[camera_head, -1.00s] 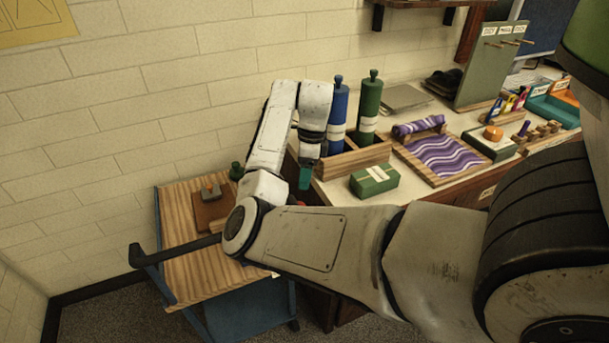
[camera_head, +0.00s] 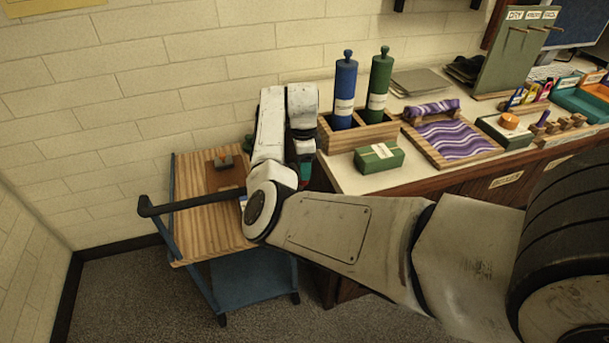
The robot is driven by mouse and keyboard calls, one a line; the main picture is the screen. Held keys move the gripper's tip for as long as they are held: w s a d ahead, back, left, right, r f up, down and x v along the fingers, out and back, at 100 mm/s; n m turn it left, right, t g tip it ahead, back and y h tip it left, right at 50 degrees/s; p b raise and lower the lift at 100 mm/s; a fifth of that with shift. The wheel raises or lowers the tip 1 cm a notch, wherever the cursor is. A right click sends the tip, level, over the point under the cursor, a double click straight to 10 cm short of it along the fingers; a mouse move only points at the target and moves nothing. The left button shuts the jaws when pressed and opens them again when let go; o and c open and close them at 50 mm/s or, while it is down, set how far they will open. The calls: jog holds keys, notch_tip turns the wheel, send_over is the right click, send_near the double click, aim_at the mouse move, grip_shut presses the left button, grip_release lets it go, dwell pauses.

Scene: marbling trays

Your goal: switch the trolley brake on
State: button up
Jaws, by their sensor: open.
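The trolley (camera_head: 196,235) stands at the left, with a striped wooden top, a blue frame and lower shelf, and a black push handle (camera_head: 147,206) on its left side. I cannot make out its brake; my arm covers the trolley's right part. My gripper (camera_head: 305,172) points down in the gap between the trolley and the bench, at the trolley's right. It shows only as a small teal and dark end, partly hidden behind my arm, with nothing visible in it. I cannot tell whether it touches anything.
The bench (camera_head: 350,180) at the right holds a green box (camera_head: 379,157), blue (camera_head: 344,90) and green (camera_head: 378,85) bottles in a wooden rack, and a purple marbled tray (camera_head: 492,155). Carpet in front is clear.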

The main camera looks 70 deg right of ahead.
jog(key=shift+f, duration=2.3)
grip_shut()
